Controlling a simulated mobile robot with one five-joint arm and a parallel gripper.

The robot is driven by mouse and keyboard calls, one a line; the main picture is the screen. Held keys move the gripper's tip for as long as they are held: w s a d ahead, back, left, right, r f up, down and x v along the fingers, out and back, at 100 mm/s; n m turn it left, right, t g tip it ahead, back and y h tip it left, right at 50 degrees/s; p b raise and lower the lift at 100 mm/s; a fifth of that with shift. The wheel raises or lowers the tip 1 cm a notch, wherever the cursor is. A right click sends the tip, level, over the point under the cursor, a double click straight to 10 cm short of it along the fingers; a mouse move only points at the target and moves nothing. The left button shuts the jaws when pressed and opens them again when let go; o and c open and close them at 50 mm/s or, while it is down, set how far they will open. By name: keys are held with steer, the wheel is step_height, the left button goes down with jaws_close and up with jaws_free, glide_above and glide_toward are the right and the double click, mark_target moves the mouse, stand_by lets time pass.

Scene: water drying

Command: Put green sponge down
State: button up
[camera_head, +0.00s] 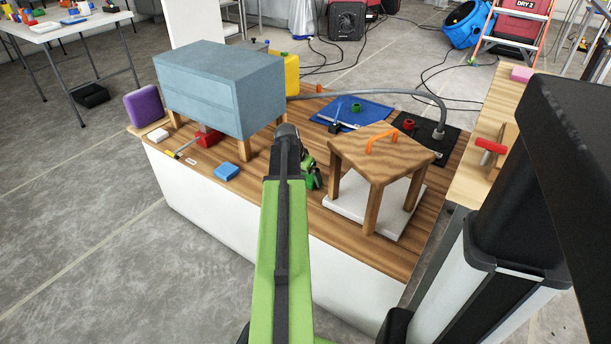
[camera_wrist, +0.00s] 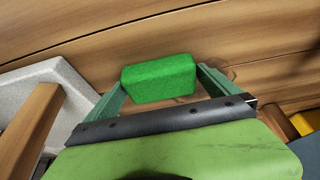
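The green sponge (camera_wrist: 158,79) is a bright green block in the wrist view, over the wooden tabletop (camera_wrist: 110,55). My gripper (camera_wrist: 160,76) has one finger at each end of the sponge, and both fingertips appear to touch it. The gripper is shut on the sponge. I cannot tell whether the sponge's underside touches the wood. In the head view my gripper (camera_head: 312,177) is low over the bench, left of the small wooden stand, and mostly hidden by my arm. The sponge cannot be made out clearly there.
A wooden stand (camera_head: 385,150) with an orange handle stands on a pale slab (camera_head: 345,205), also seen in the wrist view (camera_wrist: 60,90). A blue-grey cabinet (camera_head: 220,85) stands on legs at left. A blue sponge (camera_head: 225,172) lies near the front edge. Bare wood lies around my gripper.

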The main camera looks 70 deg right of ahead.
steer(key=p+v, duration=1.1)
steer(key=v, duration=0.1)
steer(key=shift+r, duration=0.2)
